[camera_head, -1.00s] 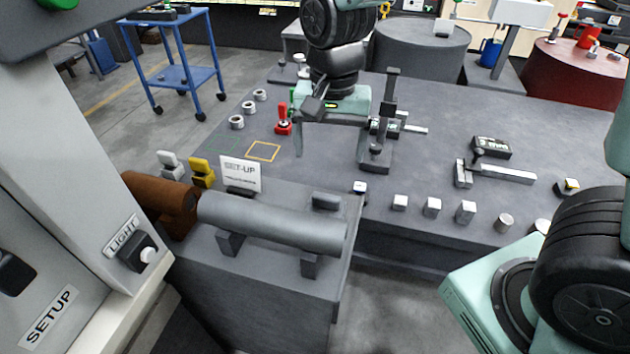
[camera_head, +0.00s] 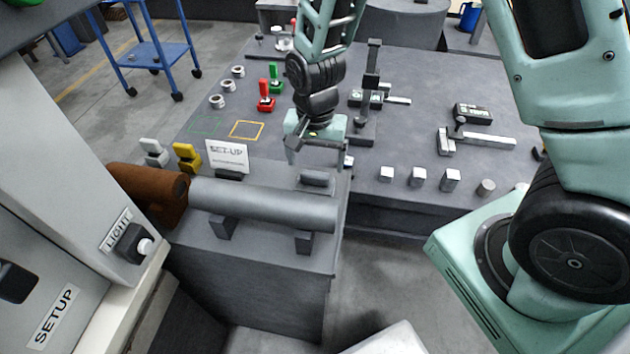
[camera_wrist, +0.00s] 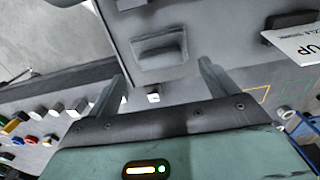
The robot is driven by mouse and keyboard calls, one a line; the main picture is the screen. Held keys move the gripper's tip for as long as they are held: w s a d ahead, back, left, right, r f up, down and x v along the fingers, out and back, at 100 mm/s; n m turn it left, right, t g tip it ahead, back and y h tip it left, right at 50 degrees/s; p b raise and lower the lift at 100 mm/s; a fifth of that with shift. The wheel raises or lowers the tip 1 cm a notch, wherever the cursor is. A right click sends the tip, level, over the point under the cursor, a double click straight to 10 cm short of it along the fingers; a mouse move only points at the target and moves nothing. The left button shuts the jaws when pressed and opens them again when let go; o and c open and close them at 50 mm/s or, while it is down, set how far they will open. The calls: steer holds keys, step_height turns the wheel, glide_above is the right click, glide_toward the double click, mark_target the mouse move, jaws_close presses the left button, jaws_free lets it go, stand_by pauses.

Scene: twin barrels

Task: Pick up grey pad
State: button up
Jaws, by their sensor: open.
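The grey pad (camera_head: 317,179) is a small dark-grey block on top of the grey bench (camera_head: 265,275), near its right end and behind the long grey cylinder (camera_head: 265,204). My gripper (camera_head: 315,158) is open and empty, just above and behind the pad. In the wrist view the pad (camera_wrist: 160,47) lies ahead of the gripper (camera_wrist: 160,64), roughly centred between the two spread fingers. The fingers look apart from the pad. The exact height between them is hard to tell.
A white SET-UP sign (camera_head: 227,156) stands left of the pad. A rusty cylinder (camera_head: 150,190) joins the grey one. Yellow (camera_head: 187,155) and white (camera_head: 153,151) blocks are at the left. Several small metal pieces lie on the table (camera_head: 400,225) at the right.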

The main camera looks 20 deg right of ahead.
mark_target(315, 174)
steer(key=shift+f+p, duration=0.75)
steer(key=shift+f, duration=1.9)
steer(key=c, duration=1.1)
